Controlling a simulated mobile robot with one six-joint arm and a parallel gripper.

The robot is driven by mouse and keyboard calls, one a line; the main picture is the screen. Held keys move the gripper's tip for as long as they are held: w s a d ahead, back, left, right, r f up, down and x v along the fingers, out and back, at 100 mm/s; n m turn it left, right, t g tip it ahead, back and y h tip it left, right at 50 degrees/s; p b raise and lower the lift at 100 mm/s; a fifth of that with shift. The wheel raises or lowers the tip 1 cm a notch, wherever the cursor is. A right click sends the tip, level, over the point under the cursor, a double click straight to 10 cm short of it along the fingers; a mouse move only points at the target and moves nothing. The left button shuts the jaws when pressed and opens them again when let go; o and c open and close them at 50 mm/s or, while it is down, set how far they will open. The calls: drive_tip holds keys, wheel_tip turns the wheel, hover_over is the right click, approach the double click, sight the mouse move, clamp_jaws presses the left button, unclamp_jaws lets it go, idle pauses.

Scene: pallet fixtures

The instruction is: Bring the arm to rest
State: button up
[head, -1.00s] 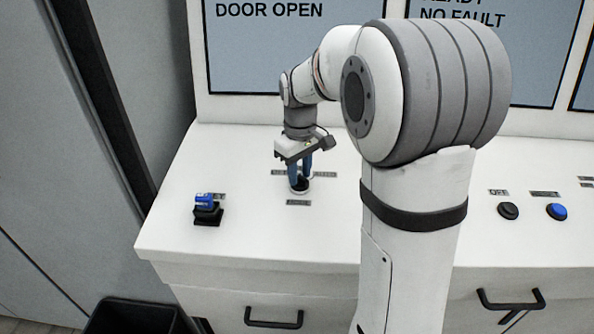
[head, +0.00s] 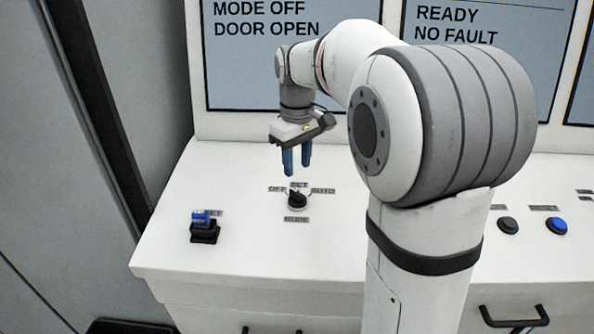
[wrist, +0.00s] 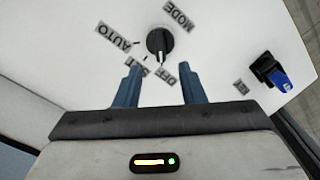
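My gripper (head: 297,159) is open and empty, its two blue fingers pointing down above the white console top. In the head view it hangs above and behind the black mode knob (head: 297,200). The knob has labels OFF, SET and AUTO around it and MODE in front. In the wrist view the knob (wrist: 159,42) shows beyond and between the two spread fingertips (wrist: 160,68), apart from them. The knob's pointer lies near the SET and OFF labels in the wrist view; I cannot tell exactly which it marks.
A blue key-like switch on a black base (head: 204,228) sits left of the knob. A black button (head: 508,226) and a blue button (head: 556,226) are at the right. Screens stand behind; the left one (head: 290,70) reads MODE OFF, DOOR OPEN. The console top between is clear.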

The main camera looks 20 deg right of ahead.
drive_tip(key=s+f+m+t, duration=0.1)
drive_tip(key=s+f+m, duration=0.1)
drive_tip(key=s, duration=0.9)
drive_tip(key=s+f+m+t, duration=0.2)
drive_tip(key=s+f+m, duration=0.1)
drive_tip(key=s, duration=0.8)
drive_tip(key=shift+a+f+m, duration=0.25)
drive_tip(key=shift+f+m, duration=0.05)
drive_tip(key=shift+f, duration=0.1)
